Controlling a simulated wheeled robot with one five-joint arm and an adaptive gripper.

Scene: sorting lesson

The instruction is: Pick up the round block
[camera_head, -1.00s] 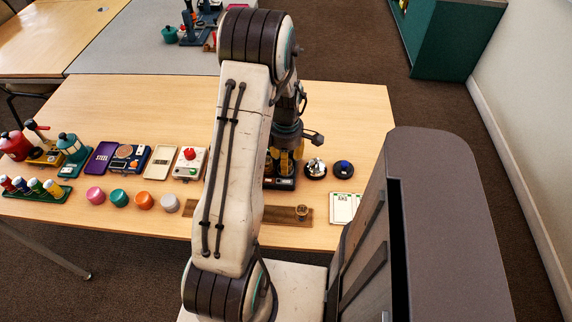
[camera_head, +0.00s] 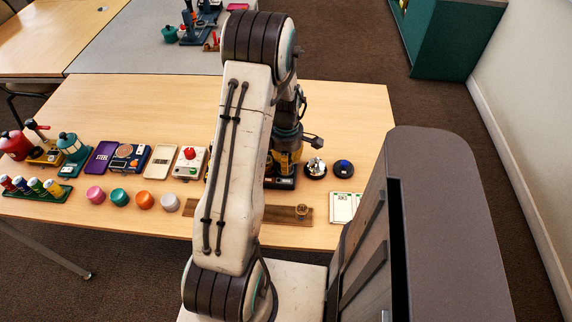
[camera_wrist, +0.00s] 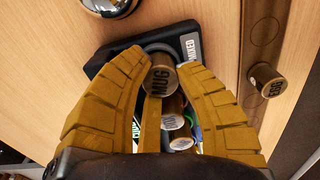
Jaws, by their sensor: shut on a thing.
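In the wrist view, my gripper (camera_wrist: 162,62) has its two yellow fingers closed on a round wooden block (camera_wrist: 163,82) with a dark lettered end. It is held over a black stand (camera_wrist: 97,66). More round lettered ends (camera_wrist: 173,122) show below it between the fingers. Whether the held block touches the stand cannot be told. In the head view, my arm hides most of the gripper; only some yellow finger (camera_head: 291,157) shows above the stand (camera_head: 283,183).
A brown plank (camera_head: 275,213) with one upright round peg (camera_head: 301,210) lies in front. A silver bell (camera_head: 316,167) and a dark blue-topped round piece (camera_head: 343,169) stand right of the stand. Coloured round pieces (camera_head: 119,197) line the left front. The table's back right is clear.

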